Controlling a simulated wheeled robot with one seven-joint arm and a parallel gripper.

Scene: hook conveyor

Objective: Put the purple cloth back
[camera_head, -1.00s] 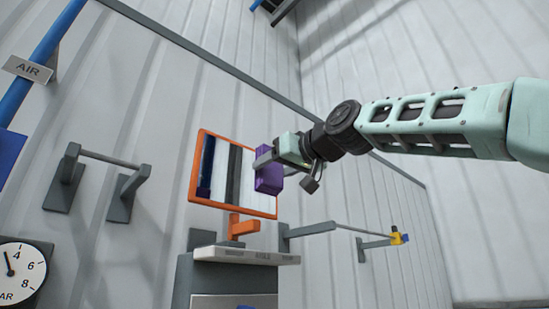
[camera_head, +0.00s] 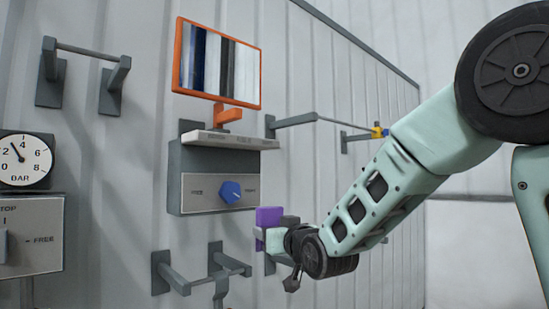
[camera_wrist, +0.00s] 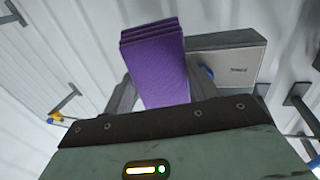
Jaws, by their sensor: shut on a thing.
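The purple cloth (camera_head: 268,218) is a folded block held at the end of my gripper (camera_head: 264,236), to the right of and below the grey control box (camera_head: 195,192). The wrist view shows the folded purple cloth (camera_wrist: 157,62) between the two fingers of my gripper (camera_wrist: 157,95), with its layered edge pointing away. My gripper is shut on it and holds it off any surface. The arm partly hides the cloth's lower part in the head view.
A tilting orange-framed screen (camera_head: 217,63) stands above the box, which has a blue knob (camera_head: 230,192). Empty wall bars hang at upper left (camera_head: 85,50) and below the box (camera_head: 200,280). A bar (camera_head: 345,125) with a yellow and blue item sits right. A pressure gauge (camera_head: 24,160) is at left.

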